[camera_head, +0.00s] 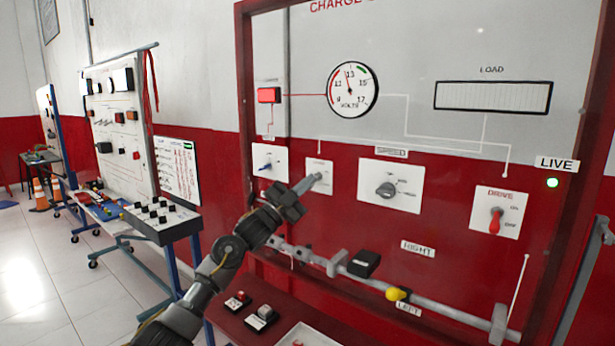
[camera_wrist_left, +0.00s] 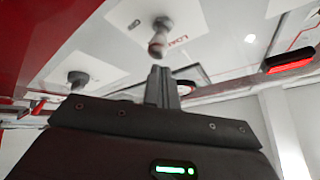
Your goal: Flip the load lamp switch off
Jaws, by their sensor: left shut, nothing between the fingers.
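The load switch is a small lever (camera_wrist_left: 157,40) on a white plate marked "LOAD" in the left wrist view. In the head view its plate (camera_head: 318,164) sits between the blue-lever switch and the rotary knob, with the lever hidden or merged with my fingertips. My left gripper (camera_head: 317,179) is shut and empty in front of this plate. In the left wrist view its fingertips (camera_wrist_left: 161,72) are just short of the lever; I cannot tell whether they touch it. The load lamp panel (camera_head: 492,97) is a pale ribbed strip at the upper right. My right gripper is not in view.
A blue-lever switch (camera_head: 264,167) is left of the plate. A rotary knob (camera_head: 386,190) and a red drive switch (camera_head: 495,220) are to the right. A rail with a yellow knob (camera_head: 396,294) runs below. A voltmeter (camera_head: 352,90) is above.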

